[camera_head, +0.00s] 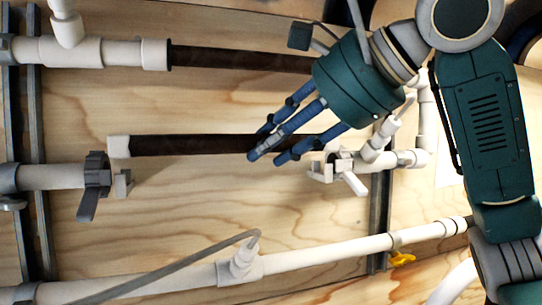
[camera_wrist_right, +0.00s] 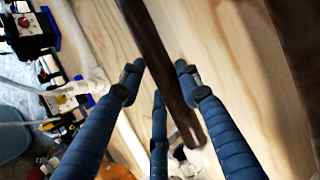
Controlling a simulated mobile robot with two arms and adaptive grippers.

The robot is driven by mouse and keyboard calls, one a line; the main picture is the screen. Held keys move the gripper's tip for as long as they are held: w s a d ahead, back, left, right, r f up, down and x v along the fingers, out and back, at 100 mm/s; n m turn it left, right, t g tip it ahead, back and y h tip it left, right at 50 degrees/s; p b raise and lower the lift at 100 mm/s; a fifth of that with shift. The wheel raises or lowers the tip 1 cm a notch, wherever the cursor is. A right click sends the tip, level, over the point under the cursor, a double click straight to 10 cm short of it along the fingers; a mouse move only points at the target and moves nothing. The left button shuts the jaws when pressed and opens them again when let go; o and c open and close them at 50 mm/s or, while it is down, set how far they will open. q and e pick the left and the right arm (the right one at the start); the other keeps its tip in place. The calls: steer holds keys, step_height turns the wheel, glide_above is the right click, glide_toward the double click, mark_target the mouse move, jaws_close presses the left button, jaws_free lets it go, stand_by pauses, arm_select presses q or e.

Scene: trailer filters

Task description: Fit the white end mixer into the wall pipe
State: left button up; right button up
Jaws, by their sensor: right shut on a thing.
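The mixer is a long dark brown tube (camera_head: 190,145) with a white end (camera_head: 119,147) at its left. My right gripper (camera_head: 290,140) is shut on the mixer near its right end and holds it roughly level in front of the plywood wall. The tube also runs between the blue fingers in the wrist view (camera_wrist_right: 165,60). A white fitting with a lever (camera_head: 345,168) is on the right; fingers hide the mixer's right end. My left gripper is not in view.
Above, another dark tube (camera_head: 240,59) sits in a white pipe (camera_head: 100,52). Bare plywood lies between the left and right pipe ends.

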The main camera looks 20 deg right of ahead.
steer(key=shift+w+a, duration=0.15)
step_height(320, 180, down, 3)
steer(key=b, duration=0.3)
steer(key=shift+w+a+f, duration=0.1)
steer(key=shift+f, duration=0.4)
jaws_close()
steer(key=o, duration=1.2)
jaws_free()
steer(key=shift+o, duration=0.6)
steer(key=shift+r, duration=0.1)
arm_select(q)
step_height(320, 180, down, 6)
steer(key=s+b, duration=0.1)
steer(key=b, duration=0.2)
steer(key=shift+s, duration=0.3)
arm_select(e)
steer(key=v, duration=1.2)
steer(key=shift+r, duration=0.2)
